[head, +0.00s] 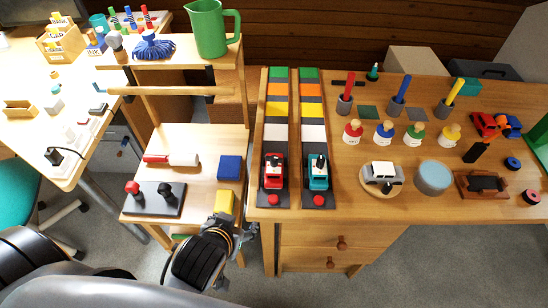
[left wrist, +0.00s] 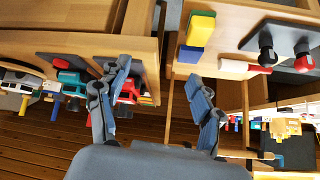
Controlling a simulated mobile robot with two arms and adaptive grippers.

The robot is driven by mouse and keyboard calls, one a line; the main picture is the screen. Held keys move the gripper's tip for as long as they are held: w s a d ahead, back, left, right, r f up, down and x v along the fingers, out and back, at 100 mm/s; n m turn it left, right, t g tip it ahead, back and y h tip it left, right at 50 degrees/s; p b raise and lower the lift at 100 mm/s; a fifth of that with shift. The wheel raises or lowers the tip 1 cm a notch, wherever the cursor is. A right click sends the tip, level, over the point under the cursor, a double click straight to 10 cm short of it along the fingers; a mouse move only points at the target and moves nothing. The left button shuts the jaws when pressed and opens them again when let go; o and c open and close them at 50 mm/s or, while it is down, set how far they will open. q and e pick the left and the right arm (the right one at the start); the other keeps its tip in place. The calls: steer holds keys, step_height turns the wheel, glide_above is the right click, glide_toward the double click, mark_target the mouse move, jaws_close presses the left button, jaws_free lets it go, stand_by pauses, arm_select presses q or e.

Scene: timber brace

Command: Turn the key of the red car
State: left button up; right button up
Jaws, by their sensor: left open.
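The red car (head: 272,172) stands on the left striped lane (head: 275,133) near the front edge of the right-hand table. A dark key-like part sits on top of its body. In the left wrist view the red car (left wrist: 130,92) is partly hidden behind one finger. My left gripper (head: 236,238) is below and left of the red car, by the table's front left corner. Its fingers also show in the left wrist view (left wrist: 160,78), spread apart with nothing between them. My right gripper is not seen.
A teal car (head: 317,175) stands on the lane beside it. Red buttons (head: 273,200) lie at the lane ends. A yellow block (head: 224,202), a blue block (head: 230,167) and a two-knob lever box (head: 154,199) rest on the small stand to the left.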

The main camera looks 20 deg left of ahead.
mark_target(274, 159)
arm_select(q)
steer(key=w+d+r+n+t, duration=0.1)
steer(key=w+d+r+t, duration=0.45)
steer(key=r, duration=0.35)
steer(key=x, duration=0.4)
steer(key=p+x, duration=0.1)
steer(key=x, duration=0.4)
steer(key=a+x, duration=0.1)
steer(key=x, duration=0.4)
steer(key=shift+f, duration=0.15)
steer(key=shift+s, duration=0.1)
steer(key=c, duration=1.2)
steer(key=shift+p, duration=0.3)
